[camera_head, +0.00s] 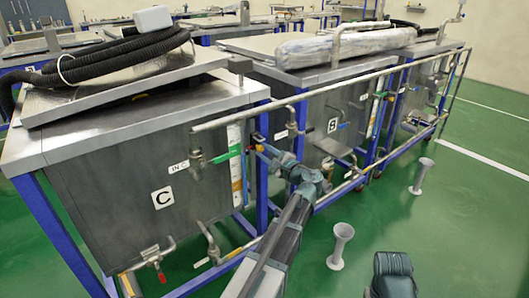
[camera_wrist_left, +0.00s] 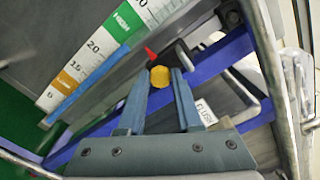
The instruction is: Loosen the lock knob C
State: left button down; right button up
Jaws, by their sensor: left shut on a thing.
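The lock knob C is a small yellow knob (camera_wrist_left: 160,77) in the left wrist view, beside a dark fitting with a red pointer. My left gripper (camera_wrist_left: 161,76) has its two fingertips on either side of the knob and is shut on it. In the head view, my left gripper (camera_head: 262,145) reaches to the right side of tank C (camera_head: 110,165), near the gauge strip. The knob is very small there and mostly hidden by the fingers.
A gauge strip (camera_wrist_left: 98,58) with coloured marks runs beside the knob. A blue frame post (camera_wrist_left: 220,60) and metal pipes are close to my gripper. Tank B (camera_head: 320,118) stands to the right. Green floor (camera_head: 460,220) is mostly free, with two flared grey stands (camera_head: 341,245).

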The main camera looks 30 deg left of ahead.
pick_arm(q)
jog(key=n, duration=0.6)
jog(key=shift+f, duration=0.1)
jog(key=n, duration=0.6)
jog(key=shift+n, duration=0.4)
jog(key=c, duration=0.6)
grip_release()
jog(key=v, duration=1.4)
jog(key=shift+f, duration=0.1)
